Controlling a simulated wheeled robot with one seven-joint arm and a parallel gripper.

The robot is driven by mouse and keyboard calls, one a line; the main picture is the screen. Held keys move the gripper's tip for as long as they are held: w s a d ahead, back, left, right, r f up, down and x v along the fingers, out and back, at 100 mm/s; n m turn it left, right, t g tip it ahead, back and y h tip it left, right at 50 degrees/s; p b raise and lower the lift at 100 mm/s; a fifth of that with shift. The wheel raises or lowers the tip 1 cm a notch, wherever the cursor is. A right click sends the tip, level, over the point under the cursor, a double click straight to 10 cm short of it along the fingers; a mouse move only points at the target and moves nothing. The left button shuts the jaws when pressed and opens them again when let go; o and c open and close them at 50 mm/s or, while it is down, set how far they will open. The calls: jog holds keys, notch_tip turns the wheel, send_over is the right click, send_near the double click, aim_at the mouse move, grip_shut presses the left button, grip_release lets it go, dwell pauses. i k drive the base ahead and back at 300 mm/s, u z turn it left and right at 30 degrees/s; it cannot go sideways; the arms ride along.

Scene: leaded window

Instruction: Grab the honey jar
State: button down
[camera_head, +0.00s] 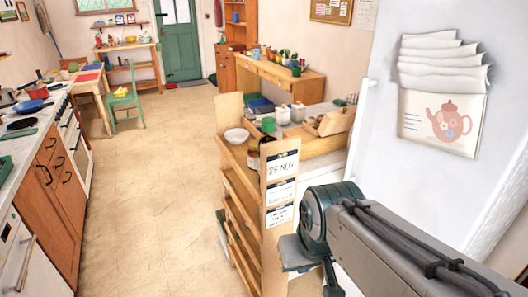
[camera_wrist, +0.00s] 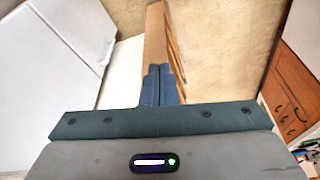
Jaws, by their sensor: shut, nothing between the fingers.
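A small brownish jar with a pale label (camera_head: 254,158) stands on the top of the wooden shelf unit (camera_head: 240,205) in the head view. It may be the honey jar, but its label is too small to read. A dark bottle or jar (camera_head: 266,142) and a green item (camera_head: 268,125) are close behind it. My gripper (camera_wrist: 160,68) shows in the wrist view with its fingers together and nothing between them. The jar does not show in the wrist view. My arm reaches in from the lower right of the head view, and the gripper's fingers cannot be made out there.
A white bowl (camera_head: 237,136) sits at the left of the shelf top. White canisters (camera_head: 298,111) and a wooden rack (camera_head: 330,123) stand behind. A tall end board with labels (camera_head: 280,190) rises at the unit's near end. Open floor (camera_head: 150,190) lies to the left.

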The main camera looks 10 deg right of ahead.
aim_at(252, 155)
jog(key=u, duration=1.55)
jog(key=i, duration=1.7)
jog(key=z, duration=2.85)
jog(key=i, duration=0.5)
